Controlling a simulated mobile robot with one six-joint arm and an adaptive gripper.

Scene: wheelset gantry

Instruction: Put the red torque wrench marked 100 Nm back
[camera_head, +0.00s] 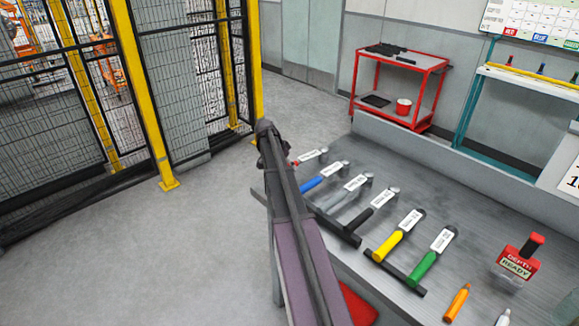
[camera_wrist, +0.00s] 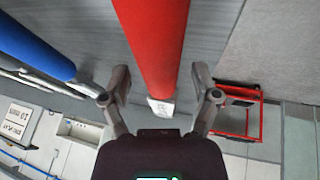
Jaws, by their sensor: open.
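A red torque wrench handle (camera_wrist: 155,40) fills the upper middle of the wrist view, with a white tag at its near end; the marking is too small to read. My gripper (camera_wrist: 160,80) is open, with one finger on each side of the red handle in the picture. I see no finger closed on it, and I cannot tell the depth gap. In the head view only a bit of the red wrench (camera_head: 296,163) shows at the far end of the bench row, mostly hidden by my arm. The blue wrench (camera_head: 326,174) lies beside it, and also shows in the wrist view (camera_wrist: 35,45).
Grey, black (camera_head: 375,216), yellow (camera_head: 394,239) and green (camera_head: 432,262) wrenches line the grey bench (camera_head: 470,210). A red "DEPTH READY" block (camera_head: 518,265) and an orange tool (camera_head: 457,302) lie at right. A red cart (camera_head: 402,85) stands behind. Yellow-posted fencing (camera_head: 150,95) is left; floor there is clear.

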